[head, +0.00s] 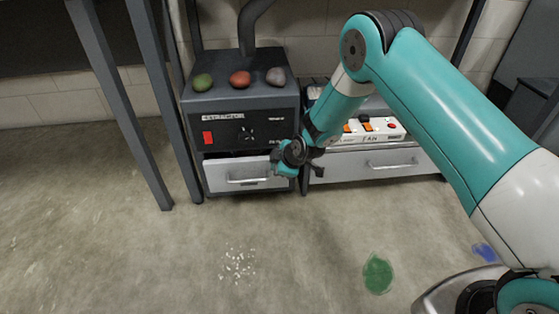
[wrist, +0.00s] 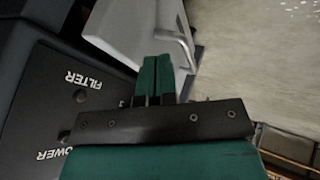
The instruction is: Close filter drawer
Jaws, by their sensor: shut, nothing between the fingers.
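The filter drawer (head: 222,177), pale grey with a bar handle (head: 248,181), is low in the dark extractor cabinet (head: 225,112). A dark gap shows above its front, and it appears pulled part way out. My gripper (head: 284,165) is at the drawer's right end in the head view. In the wrist view the closed teal fingers (wrist: 155,78) are empty and point toward the pale drawer (wrist: 125,22), with its handle (wrist: 184,40) to their right. The cabinet's panel with the FILTER label (wrist: 84,80) is at left. I cannot tell whether the fingertips touch the drawer.
Green, red and grey stones (head: 240,79) lie on the cabinet top. White bits (head: 238,266) and a green patch (head: 378,273) mark the floor. The floor before the drawer is otherwise clear.

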